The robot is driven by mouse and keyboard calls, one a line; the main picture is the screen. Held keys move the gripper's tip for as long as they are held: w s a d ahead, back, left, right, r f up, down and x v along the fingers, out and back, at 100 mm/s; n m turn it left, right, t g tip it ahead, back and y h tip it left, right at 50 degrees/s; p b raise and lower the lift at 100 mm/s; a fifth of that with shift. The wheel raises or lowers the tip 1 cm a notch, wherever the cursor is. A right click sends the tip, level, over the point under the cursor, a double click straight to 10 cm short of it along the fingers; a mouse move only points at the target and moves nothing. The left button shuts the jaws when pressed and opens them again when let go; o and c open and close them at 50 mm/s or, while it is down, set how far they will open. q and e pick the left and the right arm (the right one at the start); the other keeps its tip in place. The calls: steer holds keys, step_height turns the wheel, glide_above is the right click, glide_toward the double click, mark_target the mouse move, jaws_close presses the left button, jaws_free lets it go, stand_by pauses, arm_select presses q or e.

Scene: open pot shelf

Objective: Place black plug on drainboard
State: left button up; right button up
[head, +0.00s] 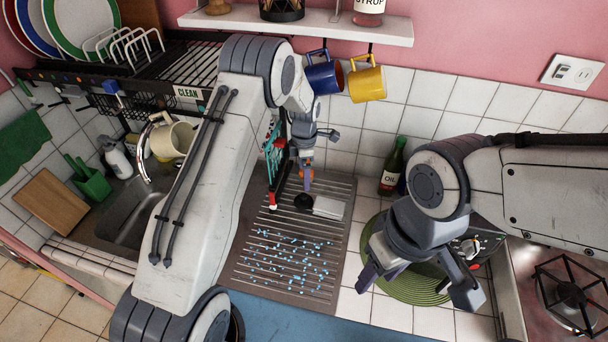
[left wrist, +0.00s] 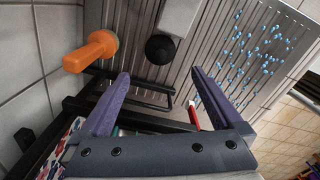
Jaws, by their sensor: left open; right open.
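The black plug (head: 303,201) is a small dark round piece on the grooved metal drainboard (head: 240,272), near its back and beside a pale grey block. In the left wrist view the plug (left wrist: 160,50) shows as a black dome just past my left fingertips, apart from them, with the drainboard (left wrist: 215,45) around it. My left gripper (left wrist: 160,72) is open, with nothing between its two purple fingers; in the head view it is small and partly hidden above the plug. My right gripper (head: 418,285) is open and empty over the green round mat.
A pale block (head: 329,207) touches or nearly touches the plug. An orange-handled item (left wrist: 92,50) and a black frame with a red tip (head: 273,199) stand close to my left gripper. Blue droplets dot the front drainboard. An oil bottle (head: 392,167) stands right; the sink (head: 128,215) lies left.

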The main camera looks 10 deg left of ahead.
arm_select(q)
steer(key=s+d+r+m, duration=1.2)
steer(key=s+r+m, duration=0.15)
steer(key=r, duration=0.25)
steer(key=s+r+m, duration=0.2)
steer(key=s+m, duration=0.6)
steer(key=s, duration=0.3)
steer(key=s+a+r+m+h, duration=0.1)
steer(key=s+r+m, duration=0.1)
steer(key=s+m, duration=0.6)
steer(key=s, duration=0.4)
steer(key=shift+r, duration=0.35)
steer(key=shift+m, duration=0.25)
step_height(320, 180, down, 13)
steer(key=b, duration=1.2)
steer(key=shift+r+b, duration=0.2)
steer(key=shift+b, duration=0.1)
